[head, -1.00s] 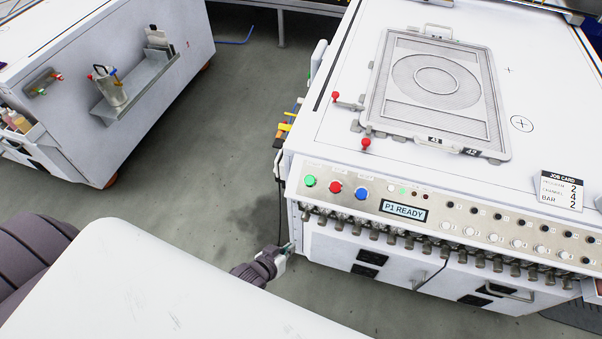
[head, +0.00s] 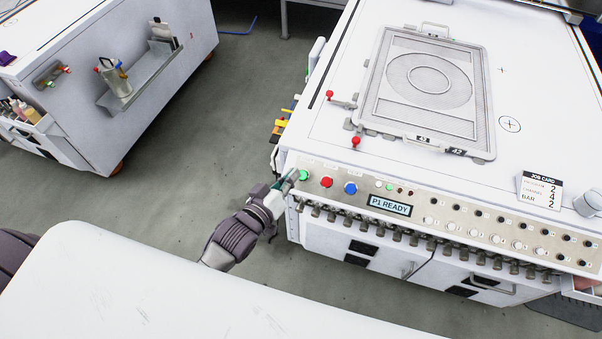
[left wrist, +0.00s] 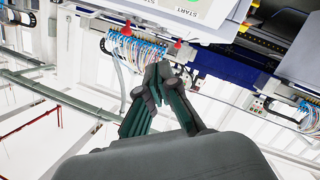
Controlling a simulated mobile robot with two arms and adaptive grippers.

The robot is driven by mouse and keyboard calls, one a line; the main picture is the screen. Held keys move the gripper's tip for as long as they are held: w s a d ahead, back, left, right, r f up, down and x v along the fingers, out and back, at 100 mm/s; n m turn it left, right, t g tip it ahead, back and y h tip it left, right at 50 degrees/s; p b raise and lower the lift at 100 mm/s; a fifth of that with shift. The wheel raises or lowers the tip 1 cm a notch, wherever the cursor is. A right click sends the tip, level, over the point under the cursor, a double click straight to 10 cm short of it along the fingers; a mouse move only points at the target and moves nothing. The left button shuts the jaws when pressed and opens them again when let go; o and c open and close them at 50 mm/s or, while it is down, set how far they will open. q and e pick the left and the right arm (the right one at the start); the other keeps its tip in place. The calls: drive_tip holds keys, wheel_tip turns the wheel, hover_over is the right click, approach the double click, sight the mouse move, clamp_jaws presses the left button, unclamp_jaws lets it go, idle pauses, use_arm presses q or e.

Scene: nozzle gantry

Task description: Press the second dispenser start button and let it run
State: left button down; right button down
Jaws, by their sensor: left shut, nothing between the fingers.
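The machine's front control panel (head: 415,208) carries a green button (head: 303,175) at its left end, with a red button (head: 327,182) and a blue button (head: 351,188) beside it. A small display (head: 389,205) reads "P1 READY". My left gripper (head: 289,183) is shut and empty, its tips just left of the green button; I cannot tell whether they touch it. In the left wrist view the shut fingers (left wrist: 164,72) show below a panel edge with a "START" label (left wrist: 188,13) and part of a green button (left wrist: 246,22). My right gripper is not in view.
A framed plate (head: 430,85) lies on the machine top, with two red-knobbed clamps at its left. A job card (head: 539,190) stands at the right. A row of connectors (head: 400,236) runs under the panel. A white cabinet (head: 150,130) stands at the left, across open floor.

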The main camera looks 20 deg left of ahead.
sight(303, 175)
use_arm(q)
drive_tip(key=shift+f, duration=0.1)
drive_tip(key=w+f+b, duration=0.1)
drive_tip(key=f+b, duration=0.1)
drive_tip(key=w+f+b, duration=0.1)
drive_tip(key=f+b, duration=0.1)
drive_tip(key=w+f+b, duration=0.2)
drive_tip(key=b, duration=0.1)
drive_tip(key=shift+d, duration=0.1)
drive_tip(key=shift+w+f+b, duration=0.45)
drive_tip(key=shift+w+f, duration=0.1)
idle(0.3)
idle(0.8)
drive_tip(key=shift+w+f, duration=0.25)
drive_tip(key=shift+f, duration=0.1)
